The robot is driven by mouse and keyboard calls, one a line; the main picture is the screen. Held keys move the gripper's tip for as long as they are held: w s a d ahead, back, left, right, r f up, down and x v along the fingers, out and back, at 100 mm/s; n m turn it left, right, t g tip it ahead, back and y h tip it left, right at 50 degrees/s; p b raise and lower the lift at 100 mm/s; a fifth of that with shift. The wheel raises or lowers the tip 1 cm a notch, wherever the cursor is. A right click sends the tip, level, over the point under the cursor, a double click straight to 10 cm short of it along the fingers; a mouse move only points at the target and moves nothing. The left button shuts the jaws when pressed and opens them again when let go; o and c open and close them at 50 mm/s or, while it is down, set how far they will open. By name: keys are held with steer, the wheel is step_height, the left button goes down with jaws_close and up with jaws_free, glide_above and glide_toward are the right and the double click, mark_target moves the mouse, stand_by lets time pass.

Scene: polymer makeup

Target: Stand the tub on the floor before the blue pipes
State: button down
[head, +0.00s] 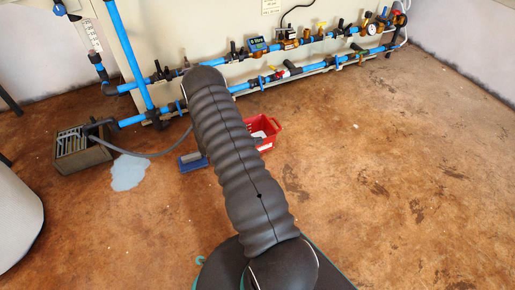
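The blue pipes (131,121) run along the foot of the pale wall in the head view, with valves and gauges on them. A red open container (266,129), perhaps the tub, is on the brown floor (390,190) before the pipes, partly hidden behind my arm. A small blue and grey object (192,162) shows just left of my arm; I cannot tell what it is. My arm reaches from the bottom middle up toward the pipes. My gripper does not show, so I cannot see whether it holds anything.
A grey box with a grating (82,154) stands at the left, with a hose leading to it. A pale puddle (129,172) lies beside it. A large white rounded object (15,220) is at the left edge. The floor at right is clear.

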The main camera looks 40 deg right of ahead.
steer(key=shift+w+d+f, duration=0.1)
steer(key=shift+w+f, duration=0.05)
steer(key=shift+f, duration=0.3)
steer(key=shift+f+b, duration=0.45)
steer(key=shift+f, duration=1.2)
steer(key=c, duration=1.3)
jaws_free()
steer(key=shift+f, duration=0.1)
